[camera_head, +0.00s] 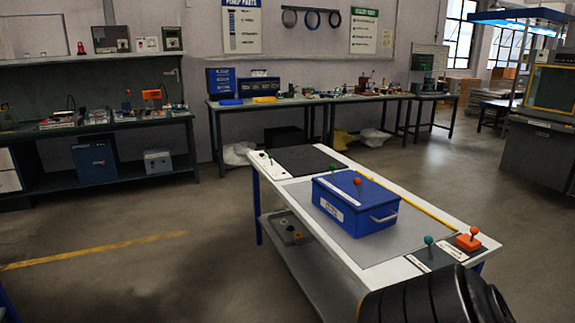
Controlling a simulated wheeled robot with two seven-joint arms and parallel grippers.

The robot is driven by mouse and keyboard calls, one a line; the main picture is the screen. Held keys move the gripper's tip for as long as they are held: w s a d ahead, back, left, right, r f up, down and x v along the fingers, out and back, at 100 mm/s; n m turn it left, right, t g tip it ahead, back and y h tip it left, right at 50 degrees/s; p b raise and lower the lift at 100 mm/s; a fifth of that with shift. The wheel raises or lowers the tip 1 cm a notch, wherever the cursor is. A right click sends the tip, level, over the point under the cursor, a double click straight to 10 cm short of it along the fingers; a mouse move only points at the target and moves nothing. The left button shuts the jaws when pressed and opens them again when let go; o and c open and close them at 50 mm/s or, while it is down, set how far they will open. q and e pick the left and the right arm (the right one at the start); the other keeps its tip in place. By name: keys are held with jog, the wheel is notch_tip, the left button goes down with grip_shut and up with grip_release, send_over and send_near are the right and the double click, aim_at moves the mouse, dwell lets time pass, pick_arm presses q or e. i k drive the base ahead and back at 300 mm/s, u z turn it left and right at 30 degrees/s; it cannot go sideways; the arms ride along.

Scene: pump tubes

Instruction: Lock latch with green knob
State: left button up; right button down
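A blue box (350,213) with a closed lid and a white handle on its right end stands on the white-topped table (315,265). A small green knob (333,168) and an orange-red knob (357,181) rise at the box's top. Another green knob (428,240) stands on a dark labelled plate at the table's right end. A third small green knob (271,155) stands on a white plate at the far left end. Latch positions are too small to tell. Neither gripper's fingers show; a black ribbed part of mine covers the table's near right corner.
An orange block with a red knob (474,231) sits at the table's right corner. A black mat (305,159) lies at the far end, and a lower shelf (305,262) holds a grey item. Open floor lies left of the table; workbenches line the wall.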

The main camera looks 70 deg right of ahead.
aim_at(332, 167)
jog(key=z, duration=0.6)
jog(key=i, duration=1.05)
jog(key=z, duration=1)
